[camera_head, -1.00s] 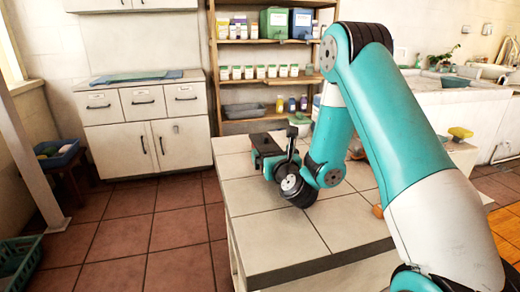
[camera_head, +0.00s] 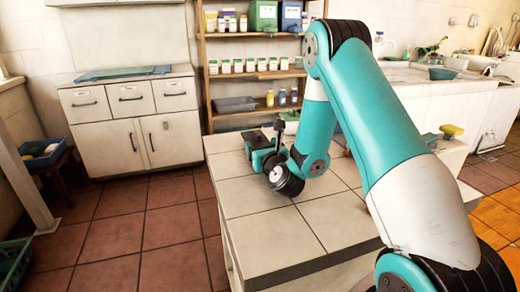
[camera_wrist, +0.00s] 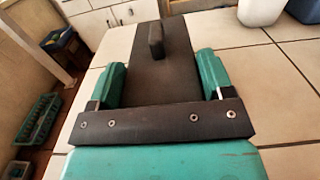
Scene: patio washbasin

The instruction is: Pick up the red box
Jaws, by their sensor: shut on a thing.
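My gripper (camera_wrist: 158,95) is low over the pale tiled counter (camera_head: 268,235); in the head view it (camera_head: 262,158) is at the counter's far left part. In the wrist view its two teal fingers flank a dark, flat slab (camera_wrist: 150,75) with a small upright knob, and the gripper is shut on this slab. The slab looks dark grey to black. I see no clearly red box in either view. The slab's underside is hidden, so I cannot tell whether it touches the counter.
A wooden shelf (camera_head: 204,75) with jars and boxes stands behind the counter. A white cabinet (camera_head: 125,115) stands at the left. A blue basket (camera_head: 45,152) is on a stool. A yellow sponge-like thing (camera_head: 452,131) lies at the right. The counter's front is clear.

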